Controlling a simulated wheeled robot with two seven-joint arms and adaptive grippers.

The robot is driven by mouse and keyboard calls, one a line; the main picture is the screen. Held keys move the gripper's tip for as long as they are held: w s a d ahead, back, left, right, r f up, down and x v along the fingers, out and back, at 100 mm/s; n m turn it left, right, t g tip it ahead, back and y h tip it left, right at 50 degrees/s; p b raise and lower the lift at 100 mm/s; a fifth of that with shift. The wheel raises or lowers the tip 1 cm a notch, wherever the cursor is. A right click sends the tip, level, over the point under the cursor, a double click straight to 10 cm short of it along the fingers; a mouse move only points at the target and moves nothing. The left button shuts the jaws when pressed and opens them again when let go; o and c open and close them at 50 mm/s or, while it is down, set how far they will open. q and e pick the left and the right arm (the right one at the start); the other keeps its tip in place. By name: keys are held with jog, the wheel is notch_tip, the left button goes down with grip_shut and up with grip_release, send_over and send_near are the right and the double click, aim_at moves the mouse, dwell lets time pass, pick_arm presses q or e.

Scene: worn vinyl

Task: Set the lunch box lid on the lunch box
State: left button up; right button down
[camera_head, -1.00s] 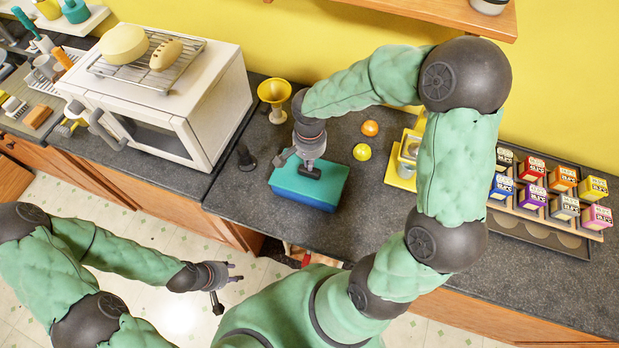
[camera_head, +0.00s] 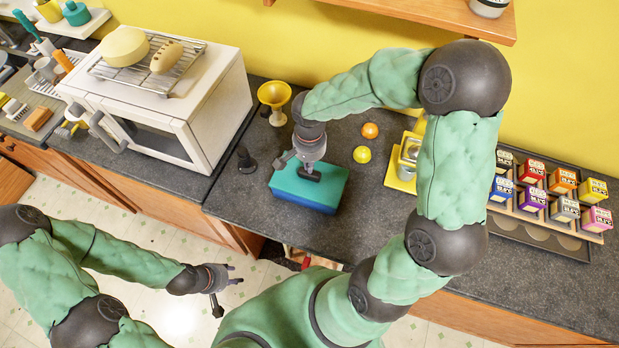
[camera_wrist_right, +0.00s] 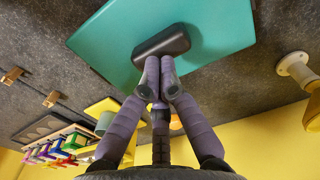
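The teal lunch box lid (camera_head: 330,180) lies flat on the blue lunch box (camera_head: 303,206) on the grey counter, its edges close to lined up with the box. The lid also fills the top of the right wrist view (camera_wrist_right: 225,25). Its black bar handle (camera_wrist_right: 162,44) faces up. My left gripper (camera_head: 229,284) is open and empty, over the floor in front of the counter.
A white toaster oven (camera_head: 195,100) stands left, carrying a rack with food. A yellow funnel-like cup (camera_head: 274,95), a black object (camera_head: 246,158), an orange ball (camera_head: 370,130) and a yellow ball (camera_head: 362,154) are near the box. A carton rack (camera_head: 545,212) stands right.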

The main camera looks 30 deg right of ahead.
jog(key=shift+f+b, duration=0.7)
jog(key=shift+b, duration=0.05)
dwell(0.8)
jog(key=shift+r, duration=0.1)
dwell(0.3)
jog(key=shift+r+p, duration=1.65)
jog(key=shift+r, duration=0.8)
notch_tip(320, 180, up, 12)
